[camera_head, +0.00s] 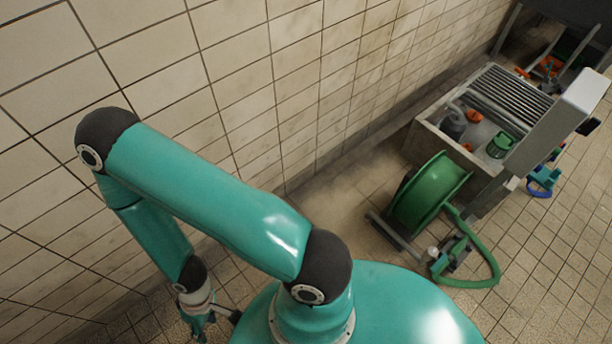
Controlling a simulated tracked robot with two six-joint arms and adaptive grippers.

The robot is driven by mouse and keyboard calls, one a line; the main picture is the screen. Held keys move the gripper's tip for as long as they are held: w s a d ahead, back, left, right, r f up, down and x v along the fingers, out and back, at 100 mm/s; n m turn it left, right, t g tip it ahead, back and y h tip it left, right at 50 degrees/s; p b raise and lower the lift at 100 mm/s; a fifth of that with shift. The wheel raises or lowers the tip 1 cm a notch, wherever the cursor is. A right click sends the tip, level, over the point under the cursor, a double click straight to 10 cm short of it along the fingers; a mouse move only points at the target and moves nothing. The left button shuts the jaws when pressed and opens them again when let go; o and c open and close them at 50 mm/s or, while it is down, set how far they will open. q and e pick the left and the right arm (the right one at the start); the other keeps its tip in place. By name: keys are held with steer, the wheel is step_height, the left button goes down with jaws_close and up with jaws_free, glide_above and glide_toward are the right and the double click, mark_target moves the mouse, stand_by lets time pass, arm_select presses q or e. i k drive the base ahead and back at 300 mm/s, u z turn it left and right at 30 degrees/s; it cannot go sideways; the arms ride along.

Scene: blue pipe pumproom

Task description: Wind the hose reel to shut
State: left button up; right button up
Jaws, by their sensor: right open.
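The hose reel (432,190) has a green drum on a dark metal frame and stands on the tiled floor right of centre. A green hose (490,268) loops from it over the floor. A small white knob (433,252), perhaps the crank handle, shows at the reel's near side.
A tiled wall (260,75) runs along the left and back. Behind the reel stands a concrete basin (428,138) with a grating (508,95) and a green object (500,146). A grey post (552,122) slants beside it. Tiled floor (560,270) is open at the right.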

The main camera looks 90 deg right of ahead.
mark_target(431, 190)
steer(key=u, duration=0.5)
steer(key=i, duration=0.3)
steer(key=z, duration=3)
steer(key=i, duration=0.3)
steer(key=z, duration=1.6)
steer(key=k, duration=0.65)
steer(key=z, duration=0.45)
steer(key=i, duration=1.65)
steer(key=u, duration=0.4)
